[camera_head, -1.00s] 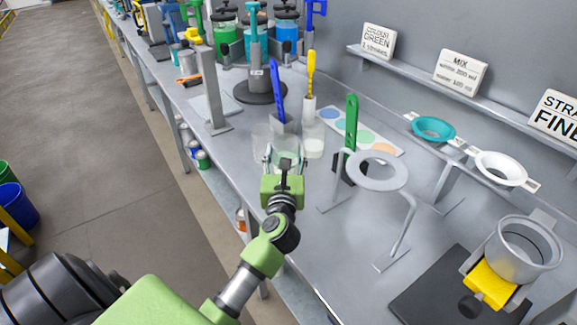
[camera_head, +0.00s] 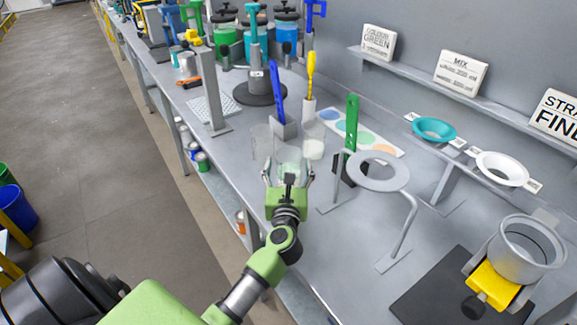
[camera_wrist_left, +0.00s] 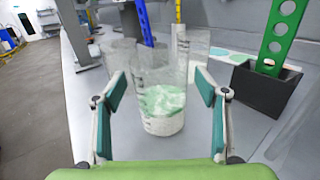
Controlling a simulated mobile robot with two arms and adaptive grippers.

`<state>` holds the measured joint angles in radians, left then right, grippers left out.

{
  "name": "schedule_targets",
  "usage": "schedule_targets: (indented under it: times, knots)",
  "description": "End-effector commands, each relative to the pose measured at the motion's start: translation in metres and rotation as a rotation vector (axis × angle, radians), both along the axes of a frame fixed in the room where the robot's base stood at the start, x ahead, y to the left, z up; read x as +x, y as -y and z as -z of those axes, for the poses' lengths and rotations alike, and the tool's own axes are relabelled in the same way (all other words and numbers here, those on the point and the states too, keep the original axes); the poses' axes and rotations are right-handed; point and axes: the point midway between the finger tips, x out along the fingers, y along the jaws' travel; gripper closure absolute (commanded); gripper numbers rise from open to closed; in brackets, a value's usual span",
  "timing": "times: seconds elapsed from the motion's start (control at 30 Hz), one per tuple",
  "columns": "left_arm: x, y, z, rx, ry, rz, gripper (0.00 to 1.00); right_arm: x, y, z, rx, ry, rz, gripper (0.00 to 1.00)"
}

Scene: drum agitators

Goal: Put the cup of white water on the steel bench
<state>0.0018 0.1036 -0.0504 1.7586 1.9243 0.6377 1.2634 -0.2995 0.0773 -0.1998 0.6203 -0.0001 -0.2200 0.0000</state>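A clear cup (camera_head: 290,170) with whitish, faintly green-tinted contents stands on the steel bench (camera_head: 222,160). It also shows upright in the left wrist view (camera_wrist_left: 162,95), centred ahead of my left gripper. My left gripper (camera_head: 288,176) is open, with one finger on each side of this cup; in the wrist view (camera_wrist_left: 160,98) gaps show between fingers and cup. Another clear cup (camera_head: 314,148) with white contents stands just behind, and a clear, seemingly empty cup (camera_head: 261,142) stands behind left. My right gripper is not in view.
A dark holder with a green paddle (camera_head: 351,125) and a grey ring stand (camera_head: 378,170) are close on the right. A blue paddle (camera_head: 278,92) and a yellow-handled tool (camera_head: 310,75) stand behind the cups. The bench's front edge is close on the left.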

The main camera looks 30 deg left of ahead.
Motion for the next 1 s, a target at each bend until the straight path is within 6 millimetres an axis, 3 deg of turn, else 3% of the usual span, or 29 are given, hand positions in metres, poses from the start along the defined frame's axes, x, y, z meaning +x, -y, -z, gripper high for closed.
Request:
schedule_targets:
  times: [0.37, 0.8, 1.0]
  knots:
    - [-0.001, 0.0, -0.005, 0.0, 0.0, 0.0, 0.34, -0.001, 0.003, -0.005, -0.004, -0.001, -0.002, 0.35]
    - [-0.075, 0.045, 0.0, -0.003, -0.002, -0.001, 0.34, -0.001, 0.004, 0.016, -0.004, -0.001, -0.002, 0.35]
    - [-0.097, 0.059, -0.001, -0.001, -0.001, 0.0, 0.34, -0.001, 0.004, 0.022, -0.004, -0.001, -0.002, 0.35]
